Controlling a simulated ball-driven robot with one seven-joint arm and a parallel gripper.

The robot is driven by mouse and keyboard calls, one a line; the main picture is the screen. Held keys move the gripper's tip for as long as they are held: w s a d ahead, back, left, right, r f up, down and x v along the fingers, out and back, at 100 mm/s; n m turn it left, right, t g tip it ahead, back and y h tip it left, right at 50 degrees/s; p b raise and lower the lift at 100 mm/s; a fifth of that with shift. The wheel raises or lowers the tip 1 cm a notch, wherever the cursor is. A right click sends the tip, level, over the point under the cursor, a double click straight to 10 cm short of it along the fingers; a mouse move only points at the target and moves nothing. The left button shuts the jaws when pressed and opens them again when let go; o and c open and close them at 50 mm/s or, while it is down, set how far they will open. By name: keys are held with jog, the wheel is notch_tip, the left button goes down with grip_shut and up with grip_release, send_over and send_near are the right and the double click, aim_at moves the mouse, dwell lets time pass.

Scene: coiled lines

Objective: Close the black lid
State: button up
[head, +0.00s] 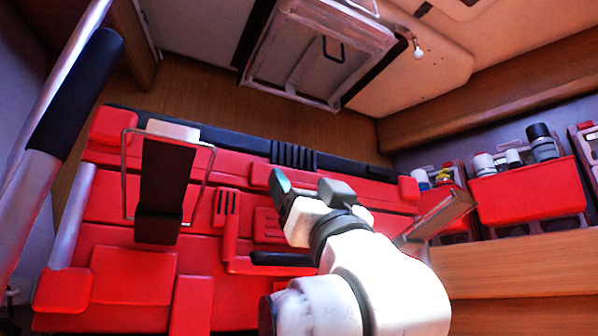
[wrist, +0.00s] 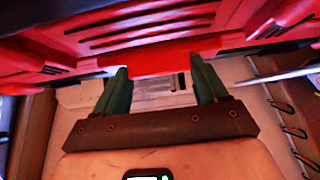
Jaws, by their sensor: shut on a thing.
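A large red case (head: 130,232) fills the middle of the head view. A black strip with a ribbed middle (head: 293,155) runs along its far top edge. It is the part that best fits the black lid, but I cannot tell how far open it stands. My gripper (head: 308,187) is at the case, just in front of the ribbed part. In the wrist view, the green fingers of my gripper (wrist: 160,76) stand either side of a red tab (wrist: 160,55) on the case and are shut on it. The contact is hidden in the head view.
A black panel in a wire frame (head: 165,185) stands at the case's left. A black-gripped pole (head: 80,95) crosses the far left. Red bins with bottles (head: 525,190) sit on a wooden shelf at right. A framed hatch (head: 318,55) is above.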

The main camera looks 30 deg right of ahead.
jog(key=shift+w+a+f, duration=0.15)
jog(key=shift+f, duration=0.3)
jog(key=shift+w+a+f, duration=0.15)
jog(key=shift+f, duration=0.25)
jog(key=o, duration=1.2)
jog(key=shift+w, duration=0.1)
jog(key=o, duration=0.3)
jog(key=shift+r, duration=0.1)
jog(key=shift+s+d, duration=0.1)
jog(key=shift+s, duration=0.1)
jog(key=v, duration=1)
jog(key=shift+s, duration=0.4)
